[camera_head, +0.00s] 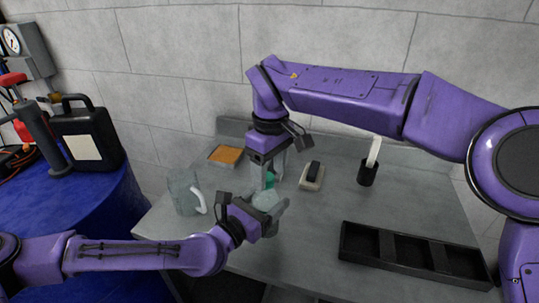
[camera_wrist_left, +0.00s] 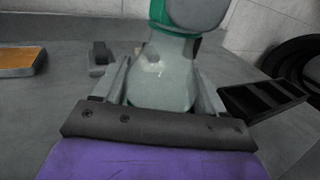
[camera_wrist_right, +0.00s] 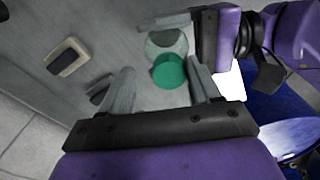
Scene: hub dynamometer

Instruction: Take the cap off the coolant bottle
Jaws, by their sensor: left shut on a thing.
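The coolant bottle (camera_head: 266,199) is a pale translucent bottle standing upright on the grey bench, with a green cap (camera_head: 270,179) on top. My left gripper (camera_head: 272,212) is shut on its body, one finger on each side in the left wrist view (camera_wrist_left: 160,95). My right gripper (camera_head: 268,166) points down from above at the cap. In the right wrist view its fingers (camera_wrist_right: 160,88) are spread, with the green cap (camera_wrist_right: 170,71) between them and gaps showing. A grey part hides much of the cap in the left wrist view.
A clear jug (camera_head: 183,192) stands left of the bottle. An orange-topped tray (camera_head: 225,156), a black-topped block (camera_head: 312,176) and a black holder (camera_head: 367,174) lie behind. A black compartment tray (camera_head: 411,257) is at right. A black canister (camera_head: 88,137) stands on the blue drum.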

